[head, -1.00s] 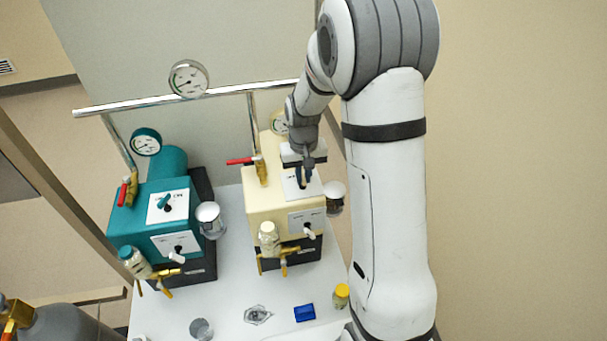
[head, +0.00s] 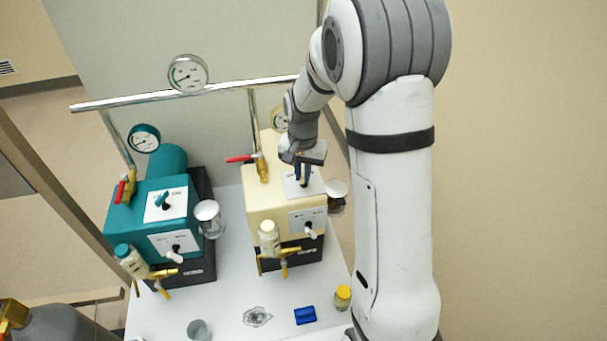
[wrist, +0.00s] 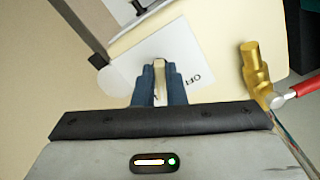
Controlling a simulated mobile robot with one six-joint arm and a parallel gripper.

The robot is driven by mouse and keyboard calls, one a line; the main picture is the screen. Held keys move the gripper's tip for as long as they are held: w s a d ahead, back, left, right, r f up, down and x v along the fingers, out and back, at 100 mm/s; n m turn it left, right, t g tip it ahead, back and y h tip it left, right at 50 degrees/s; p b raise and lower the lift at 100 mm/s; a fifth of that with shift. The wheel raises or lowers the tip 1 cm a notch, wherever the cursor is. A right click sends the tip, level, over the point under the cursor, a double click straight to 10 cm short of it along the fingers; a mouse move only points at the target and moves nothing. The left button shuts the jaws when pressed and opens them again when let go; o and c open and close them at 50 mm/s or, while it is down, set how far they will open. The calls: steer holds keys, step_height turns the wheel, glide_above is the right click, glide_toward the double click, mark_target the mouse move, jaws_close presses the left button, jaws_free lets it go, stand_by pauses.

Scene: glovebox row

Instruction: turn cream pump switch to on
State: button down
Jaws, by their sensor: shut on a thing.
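The cream pump (head: 268,203) stands on the right half of the white table. My gripper (head: 303,180) points down at the white switch plate (head: 315,186) on its top. In the wrist view, the blue fingers (wrist: 159,88) are shut on the cream switch lever (wrist: 159,70). The word OFF shows on the plate (wrist: 183,80) to the right of the fingers. The rest of the plate's lettering is hidden, and I cannot tell the lever's exact setting.
The teal pump (head: 130,220) stands to the left with its own switch. A red-handled brass valve (head: 261,167) rises close to my gripper, also in the wrist view (wrist: 255,70). A blue block (head: 305,315) and a yellow-lidded jar (head: 343,297) lie in front.

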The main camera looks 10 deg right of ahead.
mark_target(303, 177)
steer(key=shift+m, duration=0.4)
steer(key=c, duration=1.5)
jaws_free()
step_height(303, 177, up, 8)
steer(key=shift+f+b, duration=0.1)
steer(key=shift+b, duration=0.45)
